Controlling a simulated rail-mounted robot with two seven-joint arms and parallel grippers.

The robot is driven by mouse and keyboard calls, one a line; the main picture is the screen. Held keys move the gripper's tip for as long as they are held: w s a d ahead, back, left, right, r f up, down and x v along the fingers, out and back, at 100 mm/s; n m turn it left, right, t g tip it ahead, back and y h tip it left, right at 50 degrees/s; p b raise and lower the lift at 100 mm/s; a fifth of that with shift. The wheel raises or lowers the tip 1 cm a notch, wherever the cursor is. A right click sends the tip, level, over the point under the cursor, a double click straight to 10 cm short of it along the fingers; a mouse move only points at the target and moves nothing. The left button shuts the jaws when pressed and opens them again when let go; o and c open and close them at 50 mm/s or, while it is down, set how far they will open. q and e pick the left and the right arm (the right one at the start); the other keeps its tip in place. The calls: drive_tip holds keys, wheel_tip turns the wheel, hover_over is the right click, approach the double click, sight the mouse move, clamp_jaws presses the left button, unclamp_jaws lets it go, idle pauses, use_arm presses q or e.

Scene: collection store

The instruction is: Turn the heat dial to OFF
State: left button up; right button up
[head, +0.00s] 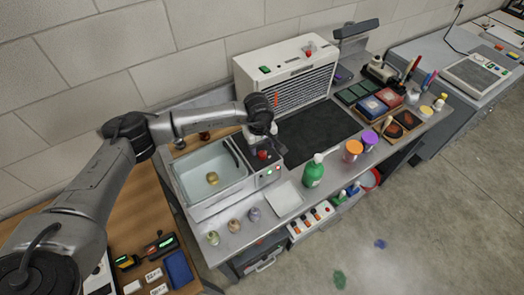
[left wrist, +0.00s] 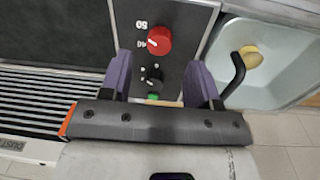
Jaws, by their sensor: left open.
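A red dial (left wrist: 158,40) with a white pointer line sits on the dark control panel beside the bath. The printed numbers 40 and 50 are next to it, and the pointer is near 40. A smaller black dial (left wrist: 153,76) is on the same panel; its label is not readable. The red dial also shows in the head view (head: 262,154), just below my left gripper (head: 256,138). In the left wrist view my left gripper (left wrist: 157,62) is open, with its purple fingers apart and nothing held. The black dial appears between the fingers, the red dial just past the tips. Contact cannot be told.
A water bath (head: 206,170) with a yellowish object in it adjoins the panel. A green bottle (head: 314,170), a white tray (head: 284,198) and a slatted white unit (head: 290,70) surround the panel.

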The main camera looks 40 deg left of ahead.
sight(262, 154)
use_arm(q)
drive_tip(key=shift+w+f, duration=0.1)
drive_tip(key=shift+f, duration=2.1)
drive_tip(key=c, duration=0.9)
